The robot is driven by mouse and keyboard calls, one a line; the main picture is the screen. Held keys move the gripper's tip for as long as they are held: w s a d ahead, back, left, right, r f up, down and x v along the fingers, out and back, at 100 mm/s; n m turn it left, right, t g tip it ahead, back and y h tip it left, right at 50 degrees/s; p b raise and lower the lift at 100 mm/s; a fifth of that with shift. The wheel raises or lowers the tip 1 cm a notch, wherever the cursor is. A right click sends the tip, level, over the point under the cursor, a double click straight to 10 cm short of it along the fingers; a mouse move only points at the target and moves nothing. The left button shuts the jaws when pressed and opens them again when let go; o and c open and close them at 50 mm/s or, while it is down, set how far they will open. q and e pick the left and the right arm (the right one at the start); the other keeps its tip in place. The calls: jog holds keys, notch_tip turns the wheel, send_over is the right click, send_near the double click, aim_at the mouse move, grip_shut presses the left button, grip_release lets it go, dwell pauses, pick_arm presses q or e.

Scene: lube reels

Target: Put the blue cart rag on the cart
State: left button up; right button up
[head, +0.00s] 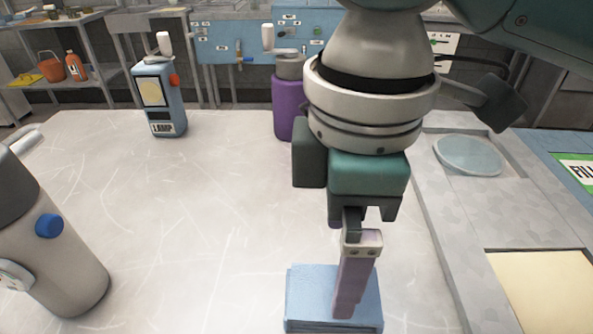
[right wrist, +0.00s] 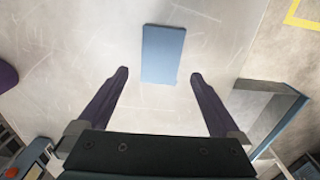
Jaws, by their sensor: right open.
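The blue cart rag (head: 307,292) is a flat, folded light-blue rectangle on the scratched pale worktop at the front of the head view. It also shows in the right wrist view (right wrist: 162,54), lying ahead of and between the finger lines. My right gripper (head: 345,308) points down over the rag, its purple fingers partly covering it. In the right wrist view the gripper (right wrist: 159,74) is open and empty, with a finger to each side of the rag and not touching it. I cannot pick out the cart for certain. My left gripper is not in view.
A grey canister with a blue knob (head: 62,255) stands at left. A blue pump unit (head: 158,105) and a purple cylinder (head: 288,108) stand toward the back. A grey ledge with a round pale-blue lid (head: 468,154) runs along the right. The worktop's left-centre is clear.

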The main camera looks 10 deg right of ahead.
notch_tip(320, 180, up, 4)
jog(key=r, duration=0.1)
jog(key=s+a+f+m+t+y, duration=0.1)
jog(key=s+a+f+m+y, duration=0.3)
jog(key=s+a, duration=0.1)
jog(key=s+d+f+m, duration=0.1)
jog(key=d+m, duration=0.1)
jog(key=s+d+f+m+t, duration=0.1)
jog(key=d, duration=0.1)
jog(key=s+d+f+m+t+h, duration=0.1)
jog(key=d+m, duration=0.1)
jog(key=shift+d+m, duration=0.15)
jog(key=shift+m, duration=0.15)
jog(key=s+d+m+h, duration=0.1)
jog(key=d, duration=0.1)
jog(key=s+d+m+h, duration=0.1)
jog(key=s+d, duration=0.1)
jog(key=d, duration=0.1)
jog(key=s+d+f+m, duration=0.1)
jog(key=d, duration=0.2)
jog(key=shift+s+f+t+h, duration=0.1)
jog(key=shift+s+t+h, duration=0.05)
jog(key=shift+t+h, duration=0.2)
